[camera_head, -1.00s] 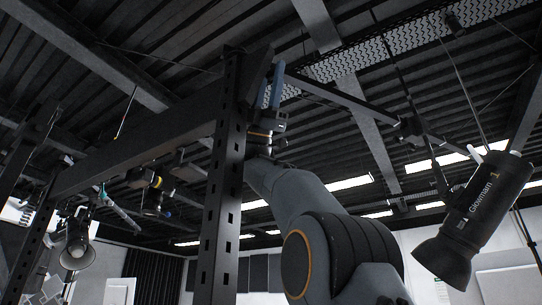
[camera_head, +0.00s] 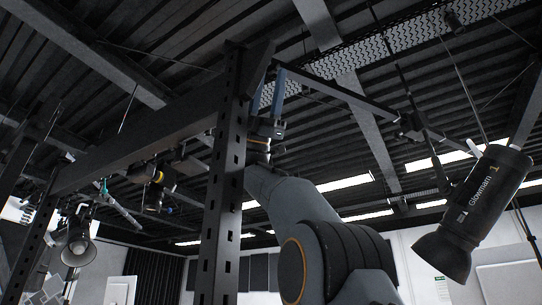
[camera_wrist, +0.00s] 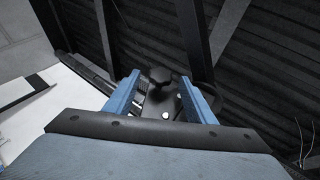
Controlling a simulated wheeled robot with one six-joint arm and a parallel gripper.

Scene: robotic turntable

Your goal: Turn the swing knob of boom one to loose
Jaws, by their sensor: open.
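The knob (camera_wrist: 160,76) is dark, with a lobed head, in the wrist view. It lies between and just beyond my two blue fingertips, with gaps to either side. I cannot read its setting. My gripper (camera_wrist: 160,84) is open and empty around the line to the knob. In the head view my gripper (camera_head: 269,80) points up beside the top of the dark post, its blue fingers apart. Boom one (camera_head: 345,94) runs from there to the right. The lamp marked "Glowman 1" (camera_head: 478,212) hangs at its right. The knob is not distinguishable in the head view.
A perforated dark post (camera_head: 222,190) stands close to the left of my arm. A dark beam (camera_head: 140,143) runs left from it. Another lamp (camera_head: 79,243) hangs at far left. Dark beams (camera_wrist: 193,35) pass close beyond the knob in the wrist view.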

